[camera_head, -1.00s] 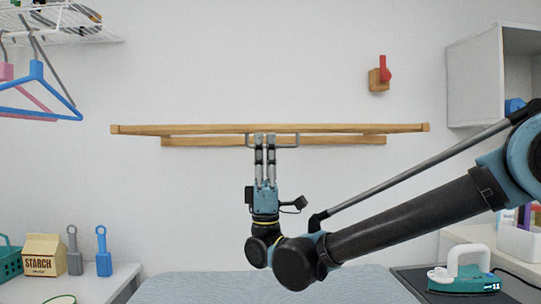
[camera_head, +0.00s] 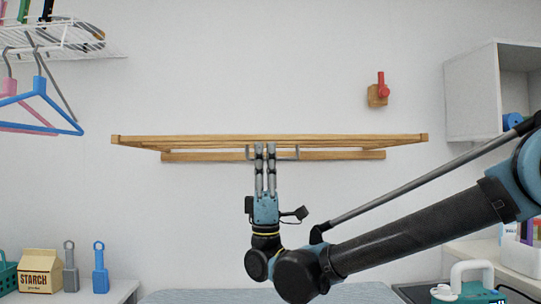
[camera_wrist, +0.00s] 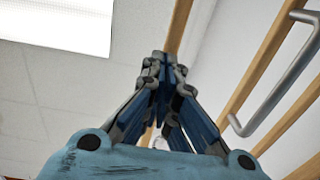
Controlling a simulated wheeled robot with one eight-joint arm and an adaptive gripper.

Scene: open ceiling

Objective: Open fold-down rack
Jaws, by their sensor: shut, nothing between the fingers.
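The wooden fold-down rack (camera_head: 200,139) is on the wall in the head view. Its long front bar stands out from the wall and shows above the shorter wall rail (camera_head: 340,156). A grey metal handle (camera_head: 288,157) hangs under the front part; it also shows in the wrist view (camera_wrist: 288,92), right of the fingers. My gripper (camera_head: 265,147) points up with its fingers together and empty, in front of the handle in the head view. In the wrist view the gripper (camera_wrist: 165,65) overlaps a wooden bar (camera_wrist: 178,25); I cannot tell whether it touches.
A wire shelf with hangers (camera_head: 40,102) is at upper left. A red and wooden hook (camera_head: 378,93) is on the wall at right. A starch box (camera_head: 40,268) stands lower left, an iron (camera_head: 468,282) lower right. The wall below the rack is bare.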

